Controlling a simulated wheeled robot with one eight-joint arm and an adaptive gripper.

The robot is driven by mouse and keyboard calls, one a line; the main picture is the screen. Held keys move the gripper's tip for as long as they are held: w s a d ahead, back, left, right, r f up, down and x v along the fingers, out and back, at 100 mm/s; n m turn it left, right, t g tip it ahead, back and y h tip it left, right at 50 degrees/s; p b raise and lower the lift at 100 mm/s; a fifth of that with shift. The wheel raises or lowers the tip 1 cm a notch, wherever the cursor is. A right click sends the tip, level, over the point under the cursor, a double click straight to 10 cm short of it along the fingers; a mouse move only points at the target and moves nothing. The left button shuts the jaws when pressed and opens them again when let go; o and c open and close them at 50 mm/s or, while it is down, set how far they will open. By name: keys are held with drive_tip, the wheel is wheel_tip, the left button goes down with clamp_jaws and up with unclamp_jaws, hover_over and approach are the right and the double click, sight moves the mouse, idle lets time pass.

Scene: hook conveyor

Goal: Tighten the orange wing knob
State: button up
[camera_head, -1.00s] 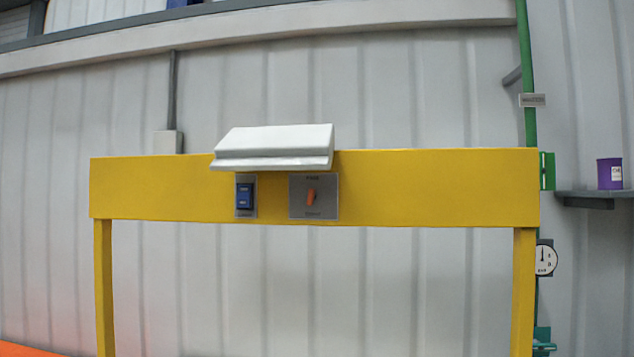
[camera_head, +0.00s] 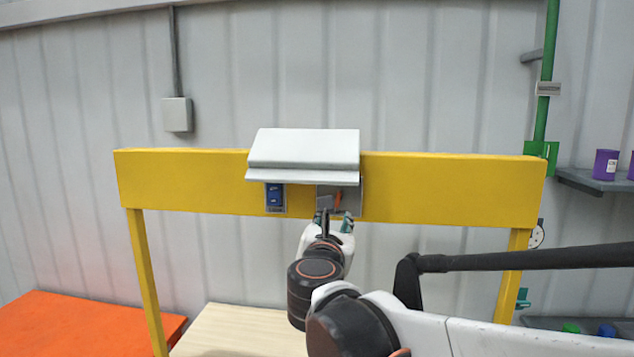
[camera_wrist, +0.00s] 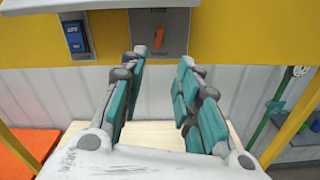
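The orange wing knob (camera_head: 337,200) sits on a grey plate (camera_head: 353,199) on the yellow beam, under a white hood. In the wrist view the knob (camera_wrist: 159,37) stands nearly upright, tilted slightly, on its grey plate (camera_wrist: 178,44). My gripper (camera_head: 334,218) is just below and in front of the plate in the head view and partly covers it. In the wrist view my gripper (camera_wrist: 163,56) has its teal-padded fingers wide apart with nothing between them. The knob is beyond the fingertips, roughly midway between them and apart from them.
A blue switch (camera_head: 275,197) sits left of the plate. The white hood (camera_head: 303,150) overhangs both. The yellow beam (camera_head: 450,186) stands on two posts. A pale wooden surface (camera_head: 235,330) and an orange one (camera_head: 80,320) lie below. A green pipe (camera_head: 545,90) and shelf are at right.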

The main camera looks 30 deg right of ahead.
sight(338, 199)
drive_tip(key=x, duration=0.4)
drive_tip(key=p+x, duration=0.1)
drive_tip(key=x, duration=0.4)
drive_tip(key=r+x, duration=0.1)
drive_tip(key=x, duration=0.4)
drive_tip(key=shift+c, duration=0.2)
clamp_jaws()
